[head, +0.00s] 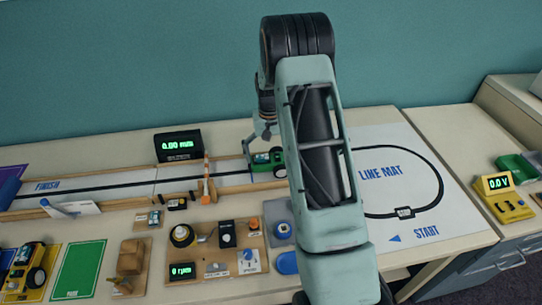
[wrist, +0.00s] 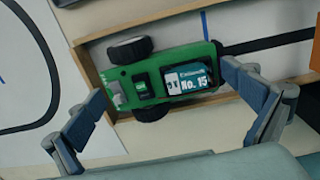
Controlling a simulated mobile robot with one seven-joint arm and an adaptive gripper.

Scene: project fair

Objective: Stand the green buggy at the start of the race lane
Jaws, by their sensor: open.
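The green buggy (head: 270,160) sits at the right-hand end of the race lane (head: 183,171), the end away from the word FINISH. In the wrist view the green buggy (wrist: 160,82) shows a "No. 15" label and black wheels, inside the corner of the lane's wooden rails, with the black line running from one end. It looks level on the lane floor. My gripper (wrist: 162,90) is open, one finger off each end of the buggy, with visible gaps. In the head view my gripper (head: 259,150) is partly hidden by my arm.
An orange-striped barrier (head: 207,180) stands by the lane left of the buggy. A black timer display (head: 178,145) stands behind it. Control boards (head: 205,250) lie in front. The line mat (head: 430,165) lies right. A yellow buggy (head: 28,268) and green mat (head: 80,268) are front left.

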